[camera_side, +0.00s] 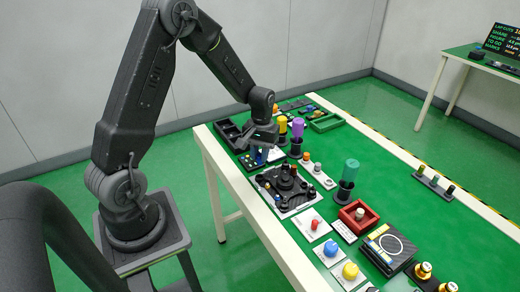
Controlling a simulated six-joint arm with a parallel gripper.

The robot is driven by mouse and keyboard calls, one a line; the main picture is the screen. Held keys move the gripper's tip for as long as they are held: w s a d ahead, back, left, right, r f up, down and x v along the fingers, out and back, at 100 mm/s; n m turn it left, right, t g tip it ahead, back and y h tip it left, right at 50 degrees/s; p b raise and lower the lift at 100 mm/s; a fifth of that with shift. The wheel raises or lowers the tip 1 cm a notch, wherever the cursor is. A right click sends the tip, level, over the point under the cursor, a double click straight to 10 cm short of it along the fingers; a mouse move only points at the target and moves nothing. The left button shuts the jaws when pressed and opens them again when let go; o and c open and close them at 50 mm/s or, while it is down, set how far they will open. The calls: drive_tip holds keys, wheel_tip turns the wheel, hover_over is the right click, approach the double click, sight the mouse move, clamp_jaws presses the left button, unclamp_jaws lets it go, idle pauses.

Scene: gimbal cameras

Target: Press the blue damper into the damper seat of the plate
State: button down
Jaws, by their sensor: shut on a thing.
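My gripper (262,137) is over the table's left edge, above and a little left of the dark plate. It is shut on a blue piece, seen as the small blue damper (262,156) just below the fingers. The fingers hide most of it, and whether it touches anything beneath is too small to tell. The dark plate (291,205) lies on a pale board in front of the gripper, with a round dark part in its middle and small coloured pieces around. I cannot make out which spot is the damper seat.
Black trays (228,133) stand at the far left end. Yellow and purple cylinders on dark stands are close right of the gripper. A green cylinder (351,170), a red tray (359,222) and boards with coloured knobs stand nearer. The table's right side is mostly clear.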

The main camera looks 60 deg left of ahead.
sight(260, 164)
drive_tip(key=shift+f, duration=2)
drive_tip(key=shift+f, duration=0.95)
drive_tip(key=c, duration=0.9)
unclamp_jaws()
drive_tip(key=r, duration=0.4)
drive_tip(key=w+r, duration=0.1)
drive_tip(key=r, duration=0.4)
drive_tip(key=a+r, duration=0.1)
drive_tip(key=r, duration=0.3)
drive_tip(key=shift+w+r, duration=0.2)
drive_tip(key=shift+r, duration=0.2)
